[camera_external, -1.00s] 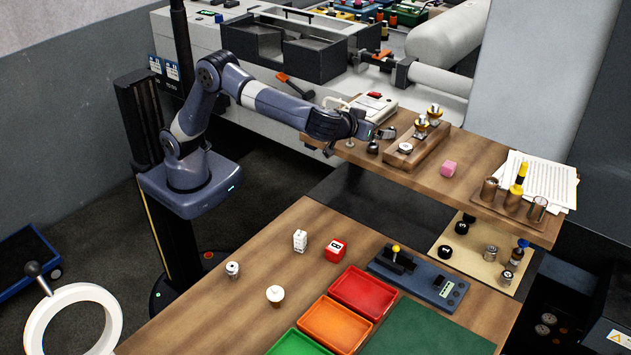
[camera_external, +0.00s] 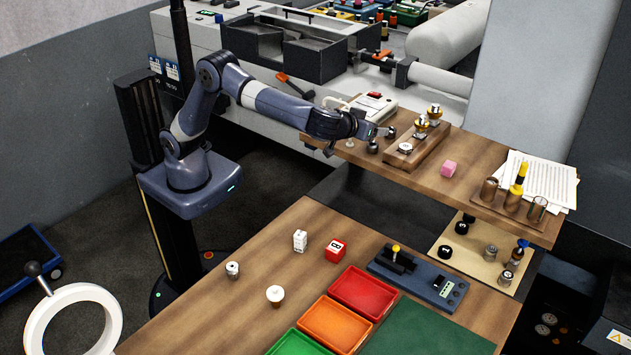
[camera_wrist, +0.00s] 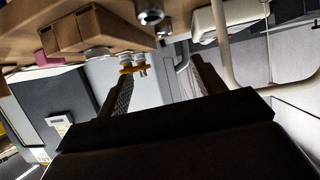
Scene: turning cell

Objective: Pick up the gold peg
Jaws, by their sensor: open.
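Two gold-and-silver pegs stand upright at the far end of a wooden rack (camera_external: 428,150) on the raised shelf, a nearer peg (camera_external: 421,126) and a farther peg (camera_external: 434,114). I cannot tell which is the gold peg meant. My gripper (camera_external: 376,132) is left of them, at the shelf's left part, apart from them. In the wrist view, which looks upside down, my gripper (camera_wrist: 160,68) has its two fingers spread with nothing held. Gold parts (camera_wrist: 132,69) show beyond the left fingertip, beside the rack (camera_wrist: 98,28).
Dark round-topped pieces (camera_external: 372,147) stand by my gripper. A white device (camera_external: 374,104) is behind. The lower table has coloured trays (camera_external: 335,324).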

